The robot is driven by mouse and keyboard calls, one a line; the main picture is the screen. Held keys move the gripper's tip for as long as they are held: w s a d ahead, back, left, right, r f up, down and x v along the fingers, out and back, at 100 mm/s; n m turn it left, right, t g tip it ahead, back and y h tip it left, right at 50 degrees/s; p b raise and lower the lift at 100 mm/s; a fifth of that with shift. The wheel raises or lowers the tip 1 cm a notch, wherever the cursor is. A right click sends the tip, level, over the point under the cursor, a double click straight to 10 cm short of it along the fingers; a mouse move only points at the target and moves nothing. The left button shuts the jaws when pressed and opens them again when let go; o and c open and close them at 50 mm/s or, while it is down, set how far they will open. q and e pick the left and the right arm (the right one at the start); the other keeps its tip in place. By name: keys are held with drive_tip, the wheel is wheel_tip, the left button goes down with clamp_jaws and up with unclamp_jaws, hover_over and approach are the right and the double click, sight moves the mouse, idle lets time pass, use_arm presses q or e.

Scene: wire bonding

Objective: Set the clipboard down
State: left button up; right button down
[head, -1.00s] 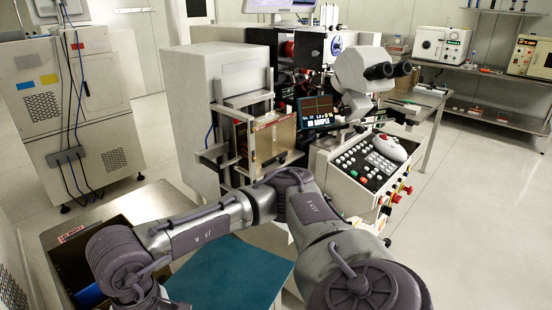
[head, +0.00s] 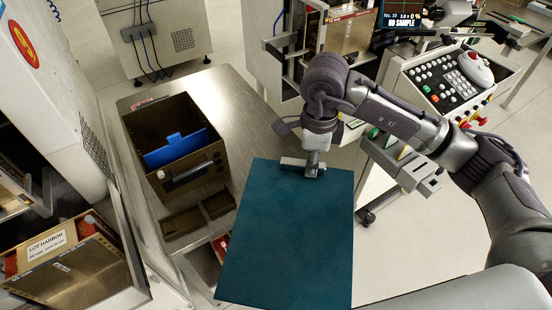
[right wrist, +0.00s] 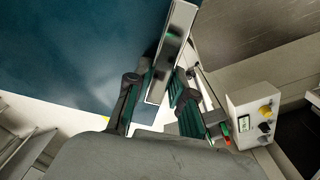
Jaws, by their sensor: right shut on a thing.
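The clipboard is a flat teal board (head: 285,240) with a metal clip (head: 300,164) at its far edge. My right gripper (head: 312,168) is shut on the clipboard at the clip end. The board hangs out toward the bottom of the head view, overlapping the steel table's right edge and the floor. I cannot tell its height. In the right wrist view the teal board (right wrist: 70,55) fills the upper left, and its metal clip (right wrist: 171,55) lies at the right gripper's fingers (right wrist: 156,100). My left gripper is not in view.
The steel table (head: 228,110) holds a dark open box (head: 190,176) with a blue piece (head: 176,148) inside and small trays (head: 182,222). Bare steel lies behind and right of the box. A bonding machine with a button panel (head: 440,85) stands at upper right.

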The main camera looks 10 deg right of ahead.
drive_tip(key=w+a+f+m+p, duration=0.1)
drive_tip(key=w+m, duration=0.1)
drive_tip(key=m, duration=1)
drive_tip(key=w+a+m, duration=0.1)
drive_tip(key=w+m, duration=0.2)
drive_tip(key=m, duration=0.9)
wheel_tip(320, 180, down, 17)
drive_tip(key=m+b, duration=0.3)
drive_tip(key=b, duration=0.2)
drive_tip(key=shift+w+d+m, duration=0.15)
drive_tip(key=shift+d+m, duration=0.05)
drive_tip(key=shift+m, duration=0.1)
drive_tip(key=c, duration=1)
unclamp_jaws()
drive_tip(key=shift+f, duration=0.1)
